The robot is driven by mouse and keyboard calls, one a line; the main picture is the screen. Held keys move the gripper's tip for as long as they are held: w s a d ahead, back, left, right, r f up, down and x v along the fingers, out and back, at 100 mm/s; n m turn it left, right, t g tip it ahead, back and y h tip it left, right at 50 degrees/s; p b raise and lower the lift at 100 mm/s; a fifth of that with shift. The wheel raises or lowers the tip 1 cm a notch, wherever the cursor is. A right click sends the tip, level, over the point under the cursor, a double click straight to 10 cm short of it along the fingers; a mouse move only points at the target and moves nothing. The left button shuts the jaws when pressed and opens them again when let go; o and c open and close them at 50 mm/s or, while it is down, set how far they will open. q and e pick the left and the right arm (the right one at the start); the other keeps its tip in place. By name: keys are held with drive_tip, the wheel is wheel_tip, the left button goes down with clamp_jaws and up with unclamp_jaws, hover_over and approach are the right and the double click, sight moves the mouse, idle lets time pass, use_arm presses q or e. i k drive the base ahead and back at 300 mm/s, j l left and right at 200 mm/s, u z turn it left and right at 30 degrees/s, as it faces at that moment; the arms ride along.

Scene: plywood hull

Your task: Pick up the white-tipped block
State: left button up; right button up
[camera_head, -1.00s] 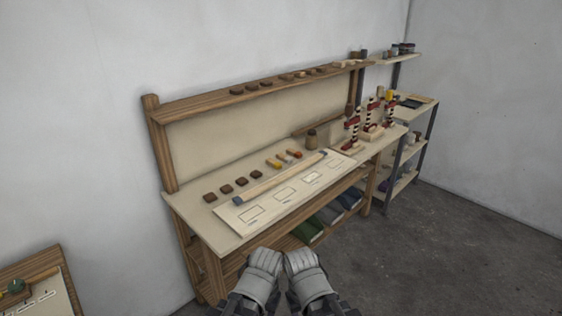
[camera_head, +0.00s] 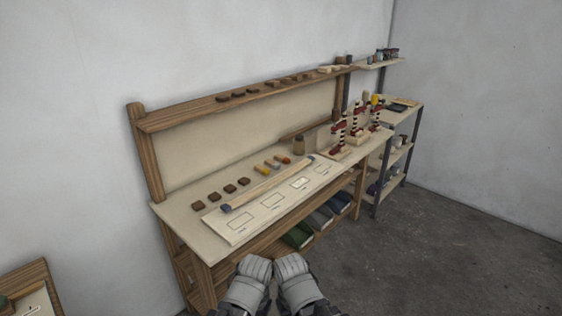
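I cannot make out a white-tipped block for certain. Three small items with yellow to orange parts (camera_head: 272,164) lie on the workbench (camera_head: 180,217), behind a long pale bar (camera_head: 268,184) with dark ends; their tips are too small to read. Several dark brown blocks (camera_head: 229,188) lie in a row to their left. Pale pieces (camera_head: 331,69) lie on the bench's upper shelf. My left gripper (camera_head: 255,268) and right gripper (camera_head: 291,265) are side by side at the bottom of the view, in front of the bench and away from these items. Their fingertips do not show clearly.
A pale board with outlined rectangles (camera_head: 240,231) lies along the bench front. Striped red, black and white stands (camera_head: 355,131) are at the bench's right. A shelving unit (camera_head: 384,185) stands beyond. Folded cloths (camera_head: 298,236) lie below. The floor at right (camera_head: 450,255) is clear.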

sight(276, 166)
drive_tip(key=i+l, duration=0.55)
drive_tip(key=l, duration=0.2)
drive_tip(key=i+l+z, duration=0.1)
drive_tip(key=i+l, duration=0.4)
drive_tip(key=l, duration=0.25)
drive_tip(key=i+l, duration=0.6)
drive_tip(key=k+l+z, duration=0.05)
drive_tip(key=l, duration=0.1)
